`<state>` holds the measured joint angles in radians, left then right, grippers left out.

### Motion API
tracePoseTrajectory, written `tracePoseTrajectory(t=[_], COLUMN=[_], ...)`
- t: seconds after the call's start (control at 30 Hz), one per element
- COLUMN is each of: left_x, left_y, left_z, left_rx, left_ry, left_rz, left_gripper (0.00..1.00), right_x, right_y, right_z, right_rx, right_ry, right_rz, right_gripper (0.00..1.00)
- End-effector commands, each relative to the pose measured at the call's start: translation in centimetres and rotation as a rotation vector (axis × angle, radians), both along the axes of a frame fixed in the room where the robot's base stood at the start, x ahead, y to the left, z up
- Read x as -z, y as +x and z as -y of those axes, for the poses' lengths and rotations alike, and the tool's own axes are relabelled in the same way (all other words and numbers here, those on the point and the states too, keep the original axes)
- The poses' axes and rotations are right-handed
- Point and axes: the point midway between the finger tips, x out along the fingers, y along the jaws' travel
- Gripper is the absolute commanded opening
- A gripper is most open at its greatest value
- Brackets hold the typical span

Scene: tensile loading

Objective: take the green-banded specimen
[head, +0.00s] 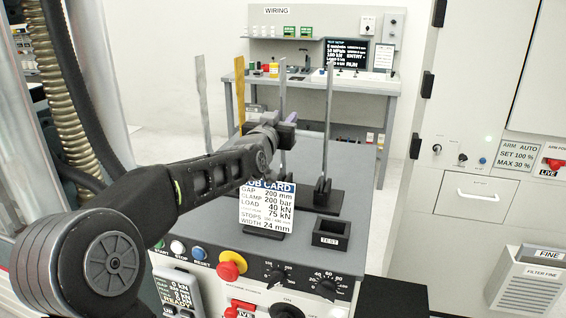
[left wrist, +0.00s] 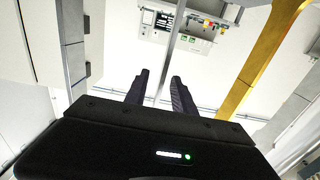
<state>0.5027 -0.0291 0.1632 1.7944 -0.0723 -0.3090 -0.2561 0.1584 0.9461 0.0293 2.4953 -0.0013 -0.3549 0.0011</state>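Several tall, thin specimens stand upright in the head view: a grey one (head: 201,100) at left, a gold one (head: 240,90), a grey one (head: 283,92) and another grey one (head: 328,105) at right. I cannot make out a green band on any. My left gripper (head: 288,127) is at the third specimen, partly hiding it. In the left wrist view its fingers (left wrist: 160,92) are apart, with a thin grey strip (left wrist: 174,50) showing in the gap; contact cannot be told. The gold specimen (left wrist: 262,55) is to the right there. My right gripper is not in view.
A job card (head: 267,212) and a box marked TEST (head: 330,233) stand at the front of the grey bench. A dark stand (head: 322,200) is under the right specimen. Buttons and dials line the front panel. A WIRING bench (head: 310,80) is behind; a cabinet (head: 475,190) is at right.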

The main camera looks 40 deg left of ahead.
Motion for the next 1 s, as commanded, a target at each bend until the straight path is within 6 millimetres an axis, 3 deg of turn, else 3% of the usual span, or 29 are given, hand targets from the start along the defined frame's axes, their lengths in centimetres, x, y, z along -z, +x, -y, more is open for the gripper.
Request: tracePoseTrajectory(t=[0.57, 0.93, 1.0], left_x=[0.05, 0.04, 0.04], left_y=[0.00, -0.01, -0.01], left_z=[0.01, 0.01, 0.01], left_rx=[0.000, 0.000, 0.000], left_ry=[0.000, 0.000, 0.000], left_rz=[0.000, 0.000, 0.000], left_gripper=[0.31, 0.01, 0.00], right_x=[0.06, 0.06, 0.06], right_y=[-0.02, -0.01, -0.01], right_z=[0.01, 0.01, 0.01], right_rx=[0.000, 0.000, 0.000], right_ry=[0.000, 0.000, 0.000], right_rz=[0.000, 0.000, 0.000], right_gripper=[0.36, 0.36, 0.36])
